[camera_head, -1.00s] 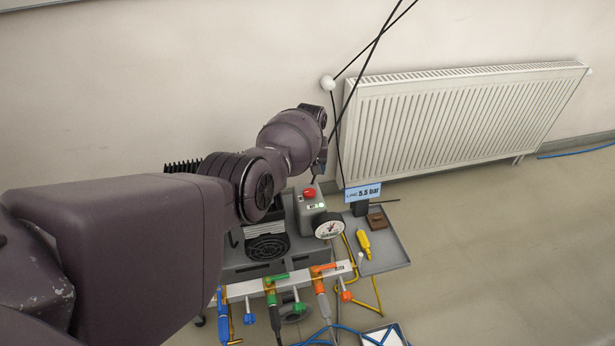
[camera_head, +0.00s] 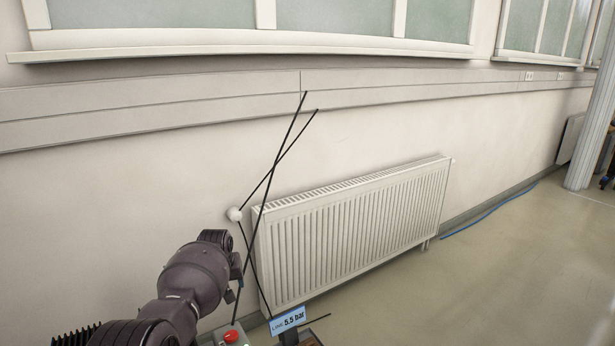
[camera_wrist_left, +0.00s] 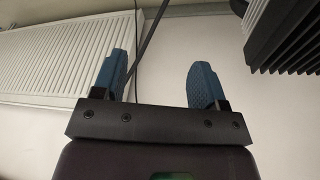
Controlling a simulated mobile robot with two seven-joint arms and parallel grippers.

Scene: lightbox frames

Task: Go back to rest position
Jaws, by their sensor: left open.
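My left gripper (camera_wrist_left: 159,82) shows in the left wrist view with its two blue fingers apart and nothing between them. A dark rod passes behind the left finger. In the head view my left arm comes in at the lower left, its wrist in front of the wall and left of the radiator. The fingers are mostly hidden there. My right gripper is in neither view.
A white radiator (camera_head: 355,235) is fixed to the wall, and it also shows in the left wrist view (camera_wrist_left: 50,60). Thin black rods with a white ball (camera_head: 234,214) stand before it. A red button (camera_head: 231,336) and a "5.5 bar" display (camera_head: 288,320) sit at the bottom edge.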

